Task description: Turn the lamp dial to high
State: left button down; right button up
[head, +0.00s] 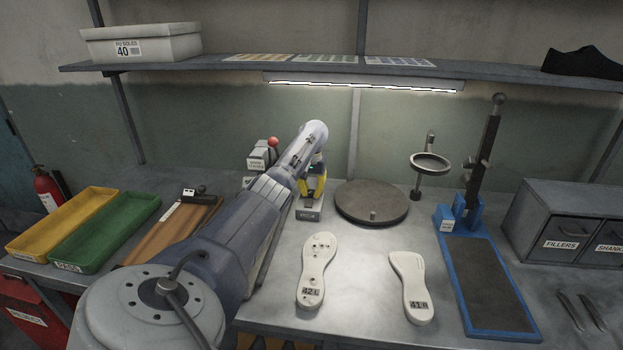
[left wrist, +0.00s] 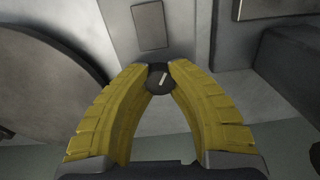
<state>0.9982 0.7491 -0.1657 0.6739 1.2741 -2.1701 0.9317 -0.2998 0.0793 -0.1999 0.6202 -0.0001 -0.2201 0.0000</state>
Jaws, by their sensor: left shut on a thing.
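The lamp dial (left wrist: 152,84) is a small round black knob with a white pointer line, seen in the left wrist view. The line lies tilted, from lower left to upper right. My left gripper (head: 313,196) has yellow fingers, and its tips are closed on the two sides of the dial. The dial sits on a small grey box (head: 308,214) with a dark label on the bench; in the head view my gripper hides the dial. The lamp strip (head: 365,86) under the shelf is lit. My right gripper is in neither view.
A round dark turntable (head: 372,203) stands just right of the box. A box with a red knob (head: 273,141) is behind my left arm. Soles (head: 316,270) and (head: 409,286) lie in front. A blue-framed stand (head: 490,285) is to the right.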

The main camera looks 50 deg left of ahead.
aim_at(312, 192)
pick_arm(q)
jog(key=shift+m, duration=1.6)
jog(key=c, duration=1.1)
grip_release()
jog(key=shift+o, duration=0.2)
jog(key=shift+d+r, duration=0.1)
jog(key=shift+r, duration=3.65)
